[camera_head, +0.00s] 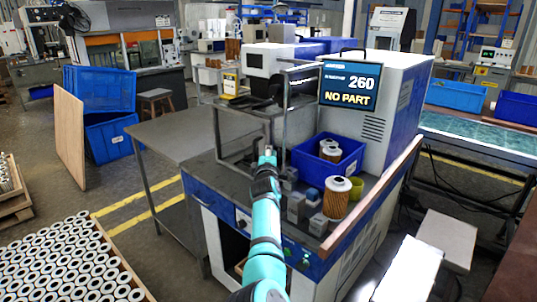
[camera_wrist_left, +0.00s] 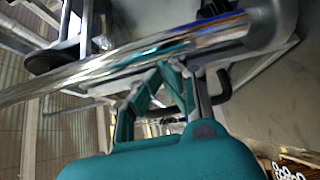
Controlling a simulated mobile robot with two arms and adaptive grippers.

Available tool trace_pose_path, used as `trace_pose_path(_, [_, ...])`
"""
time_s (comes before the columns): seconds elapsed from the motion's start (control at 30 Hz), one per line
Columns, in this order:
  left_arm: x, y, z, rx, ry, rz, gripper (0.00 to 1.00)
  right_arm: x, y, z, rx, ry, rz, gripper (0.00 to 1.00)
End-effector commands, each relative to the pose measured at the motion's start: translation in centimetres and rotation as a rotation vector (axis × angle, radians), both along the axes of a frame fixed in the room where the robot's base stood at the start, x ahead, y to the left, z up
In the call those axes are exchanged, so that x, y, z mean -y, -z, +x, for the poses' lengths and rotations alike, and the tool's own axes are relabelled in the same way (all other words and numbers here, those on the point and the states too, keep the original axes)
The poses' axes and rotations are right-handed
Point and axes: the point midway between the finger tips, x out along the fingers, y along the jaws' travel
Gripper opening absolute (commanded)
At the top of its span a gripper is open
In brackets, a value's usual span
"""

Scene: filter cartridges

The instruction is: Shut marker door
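The marker (camera_head: 400,100) is a white machine with a screen reading "NO PART 260". A grey metal frame (camera_head: 217,135), which looks like its door or guard, stands at the front left of it with open space inside. My left gripper (camera_head: 267,152) reaches up to the front of this frame. In the left wrist view, the left gripper's fingers (camera_wrist_left: 163,75) point at a shiny metal bar (camera_wrist_left: 110,66), with a black curved handle (camera_wrist_left: 221,88) beside them. Whether they touch or grip anything is unclear. My right gripper is out of view.
A blue bin (camera_head: 312,160) with filter cartridges stands right of the gripper, with another cartridge (camera_head: 337,198) and small grey blocks (camera_head: 296,208) in front. A grey side table (camera_head: 185,137) is left. A tray of many cartridges (camera_head: 70,262) fills the lower left.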

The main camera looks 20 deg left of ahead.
Motion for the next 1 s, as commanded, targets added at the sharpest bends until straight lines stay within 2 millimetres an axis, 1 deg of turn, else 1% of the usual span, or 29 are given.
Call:
trace_pose_path(0.03, [0.0, -0.5, 0.1, 0.006, 0.000, 0.003, 0.00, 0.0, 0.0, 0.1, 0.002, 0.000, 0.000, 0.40])
trace_pose_path(0.17, [0.0, -1.0, 0.1, 0.009, 0.000, 0.003, 0.00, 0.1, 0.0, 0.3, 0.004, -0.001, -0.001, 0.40])
trace_pose_path(0.23, [0.0, -1.8, 0.1, 0.012, -0.001, 0.002, 0.00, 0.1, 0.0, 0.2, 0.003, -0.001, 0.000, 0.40])
trace_pose_path(0.5, [0.1, -7.2, -0.2, 0.018, -0.001, 0.003, 0.00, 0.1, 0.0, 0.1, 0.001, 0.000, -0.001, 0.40])
trace_pose_path(0.6, [0.1, -8.8, -0.3, 0.015, 0.000, 0.002, 0.00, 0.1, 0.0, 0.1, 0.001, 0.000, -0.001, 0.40])
trace_pose_path(0.7, [0.1, -9.9, -0.3, 0.013, 0.000, 0.003, 0.00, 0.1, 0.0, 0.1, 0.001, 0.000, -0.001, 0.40])
trace_pose_path(0.8, [0.1, -10.5, -0.3, 0.011, 0.000, 0.002, 0.00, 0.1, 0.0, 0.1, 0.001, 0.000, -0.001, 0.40])
trace_pose_path(1.0, [0.2, -10.7, -0.3, 0.008, 0.002, 0.001, 0.00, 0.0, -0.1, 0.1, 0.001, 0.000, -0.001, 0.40])
